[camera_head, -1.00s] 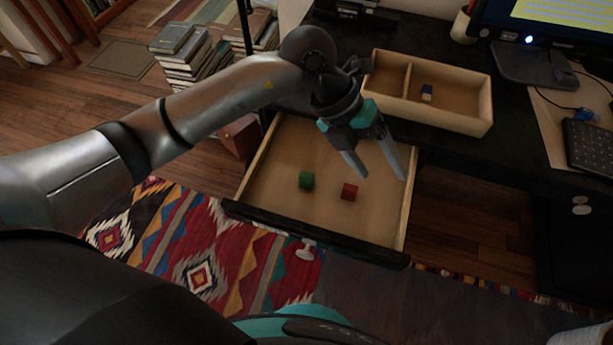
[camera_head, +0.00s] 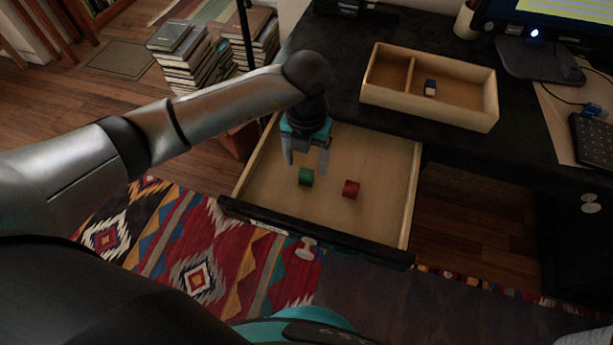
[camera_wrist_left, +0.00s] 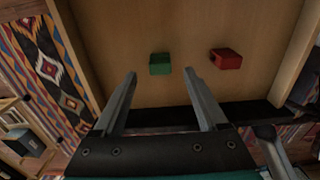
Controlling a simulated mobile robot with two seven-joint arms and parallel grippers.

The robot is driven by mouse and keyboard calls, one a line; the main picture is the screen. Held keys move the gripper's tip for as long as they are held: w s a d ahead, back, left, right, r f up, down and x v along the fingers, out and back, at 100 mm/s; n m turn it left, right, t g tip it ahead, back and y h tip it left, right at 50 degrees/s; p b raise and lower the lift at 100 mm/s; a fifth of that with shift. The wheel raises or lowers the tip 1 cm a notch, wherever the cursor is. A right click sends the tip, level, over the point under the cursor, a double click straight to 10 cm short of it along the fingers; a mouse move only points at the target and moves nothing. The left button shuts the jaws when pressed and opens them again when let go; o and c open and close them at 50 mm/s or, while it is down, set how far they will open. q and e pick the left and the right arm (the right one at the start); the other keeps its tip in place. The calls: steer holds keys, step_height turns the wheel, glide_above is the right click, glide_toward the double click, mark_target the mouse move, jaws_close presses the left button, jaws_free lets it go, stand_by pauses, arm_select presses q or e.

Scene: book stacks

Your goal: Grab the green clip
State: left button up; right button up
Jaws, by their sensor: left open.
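The green clip (camera_head: 306,176) is a small green block lying on the floor of the open drawer (camera_head: 376,216). My left gripper (camera_head: 306,163) is open and empty, hanging over the drawer just above and behind the green clip in the head view. In the left wrist view the green clip (camera_wrist_left: 160,64) lies beyond the open fingertips (camera_wrist_left: 160,72), roughly midway between them in line. The fingers do not appear to touch it. My right gripper is not seen.
A red block (camera_head: 351,189) lies to the right of the green clip, also in the drawer. A wooden tray (camera_head: 431,109) with a blue and white block (camera_head: 430,88) stands on the dark desk. Book stacks (camera_head: 190,62) stand behind left.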

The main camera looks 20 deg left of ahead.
mark_target(306, 172)
arm_select(q)
steer(key=shift+f, duration=0.55)
step_height(306, 172, down, 2)
steer(key=shift+f+b, duration=0.25)
steer(key=shift+b, duration=0.3)
steer(key=shift+f+b, duration=0.3)
steer(key=shift+f, duration=0.6)
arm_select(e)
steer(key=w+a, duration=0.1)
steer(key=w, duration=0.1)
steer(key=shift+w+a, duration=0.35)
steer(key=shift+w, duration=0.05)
arm_select(q)
jaws_close()
